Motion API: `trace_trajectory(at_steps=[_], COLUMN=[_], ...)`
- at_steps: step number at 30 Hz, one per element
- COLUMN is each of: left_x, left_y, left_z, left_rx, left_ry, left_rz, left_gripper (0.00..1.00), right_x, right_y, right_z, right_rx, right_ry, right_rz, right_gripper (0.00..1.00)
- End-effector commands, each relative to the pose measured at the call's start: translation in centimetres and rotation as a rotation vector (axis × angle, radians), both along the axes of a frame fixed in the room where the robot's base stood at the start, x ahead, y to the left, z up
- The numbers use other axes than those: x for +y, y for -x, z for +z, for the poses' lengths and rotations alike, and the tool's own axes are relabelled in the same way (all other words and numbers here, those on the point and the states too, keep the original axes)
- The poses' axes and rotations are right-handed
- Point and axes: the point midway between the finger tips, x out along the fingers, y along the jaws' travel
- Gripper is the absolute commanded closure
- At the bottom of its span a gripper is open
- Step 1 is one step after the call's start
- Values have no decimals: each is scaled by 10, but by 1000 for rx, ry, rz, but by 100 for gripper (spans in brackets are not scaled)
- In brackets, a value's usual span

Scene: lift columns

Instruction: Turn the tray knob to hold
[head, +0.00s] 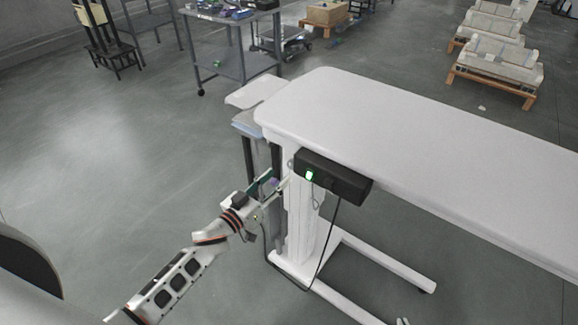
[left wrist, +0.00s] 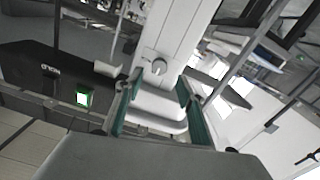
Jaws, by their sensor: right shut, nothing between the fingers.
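A small round grey-white knob (left wrist: 158,67) with a raised grip sits on a white column (left wrist: 172,35) in the left wrist view. I cannot read any marking by it. The column (head: 301,215) stands under the white table top (head: 400,130) in the head view, where the knob is not clear. My left gripper (head: 283,184) is beside the column's upper left side. Its teal fingers (left wrist: 157,110) are spread wide with nothing gripped, and the knob shows beyond their tips. What seems to be the tip of my right gripper (head: 402,321) shows at the bottom edge, shut and empty.
A black control box (head: 345,182) with a green-lit switch (head: 309,175) is fixed under the table's near edge, close to the left gripper. A cable hangs from it. A grey cart (head: 235,62) and loaded pallets stand behind. The floor at left is clear.

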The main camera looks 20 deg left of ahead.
Motion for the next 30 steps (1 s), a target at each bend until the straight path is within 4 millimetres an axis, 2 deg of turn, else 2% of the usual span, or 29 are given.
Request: trace_trajectory(at_steps=[6,12,17,24,25,29,30], left_x=[-12,-20,-23,-23,-23,-23,-23], left_y=[-33,-55,-62,-63,-63,-63,-63], left_z=[-1,-1,-1,-1,-1,-1,-1], left_rx=[-1,1,2,2,2,2,2], left_ry=[0,-1,-2,-2,-2,-2,-2], left_rz=[2,3,2,2,2,3,3], left_gripper=[62,62,62,62,67,100,100], right_x=[0,1,2,1,1,1,1], right_y=[1,2,2,2,2,2,2], right_z=[-5,-9,-10,-10,-10,-10,-10], right_rx=[4,7,7,7,7,7,7], right_ry=[0,-2,-3,-3,-3,-2,-2], right_rz=[0,-1,0,0,0,-1,-1], right_gripper=[100,100,100,100,100,100,100])
